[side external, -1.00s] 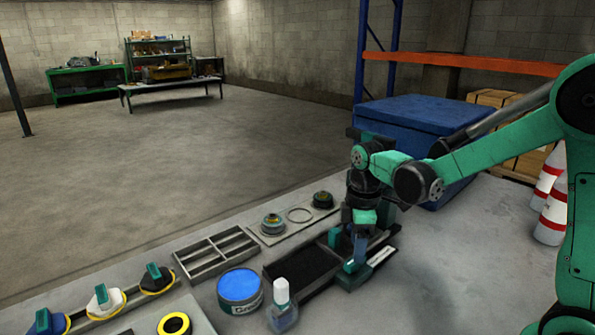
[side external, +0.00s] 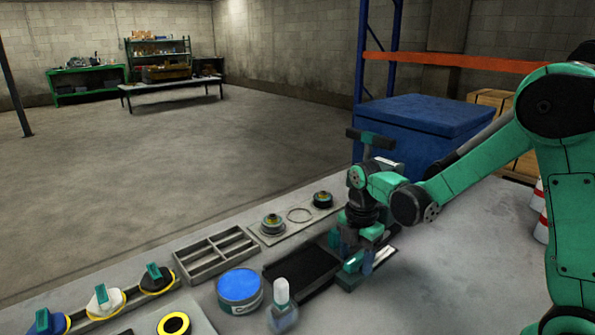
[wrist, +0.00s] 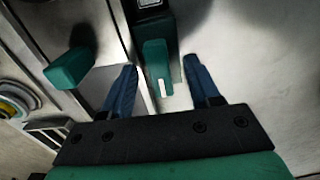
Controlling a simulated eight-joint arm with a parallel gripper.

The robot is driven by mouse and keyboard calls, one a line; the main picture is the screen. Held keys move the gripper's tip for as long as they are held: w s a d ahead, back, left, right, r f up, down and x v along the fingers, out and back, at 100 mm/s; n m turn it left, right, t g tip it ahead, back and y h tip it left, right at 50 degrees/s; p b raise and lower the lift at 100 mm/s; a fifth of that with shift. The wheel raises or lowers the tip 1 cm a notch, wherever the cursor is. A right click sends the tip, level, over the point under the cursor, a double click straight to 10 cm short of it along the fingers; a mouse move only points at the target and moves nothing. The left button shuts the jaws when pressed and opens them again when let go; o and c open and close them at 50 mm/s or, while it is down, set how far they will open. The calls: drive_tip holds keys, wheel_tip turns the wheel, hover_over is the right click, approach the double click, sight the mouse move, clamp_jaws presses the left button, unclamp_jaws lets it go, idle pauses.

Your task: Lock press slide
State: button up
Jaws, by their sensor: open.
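The press (side external: 370,138) stands behind my gripper, and its black T-shaped top shows in the side view. Much of its body is hidden by my wrist. My gripper (side external: 351,254) is low at the front of the press, pointing down, with its blue fingers apart. In the wrist view, my gripper (wrist: 160,72) is open, with one finger on each side of a green lever (wrist: 156,62). The lever has a white mark and extends from a dark block (wrist: 154,18). I cannot tell whether the fingers touch it. A second green block (wrist: 70,68) sits left of the left finger.
Left of the press are a black tray (side external: 300,266), a bottle (side external: 283,308), a blue-topped tin (side external: 239,287) and a grey divided tray (side external: 214,252). A plate with round parts (side external: 272,224) lies behind. A blue crate (side external: 420,125) stands behind the press.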

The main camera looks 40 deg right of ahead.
clamp_jaws()
drive_tip(key=m, duration=0.4)
drive_tip(key=shift+m, duration=0.4)
drive_tip(key=m, duration=0.3)
drive_tip(key=shift+m, duration=1)
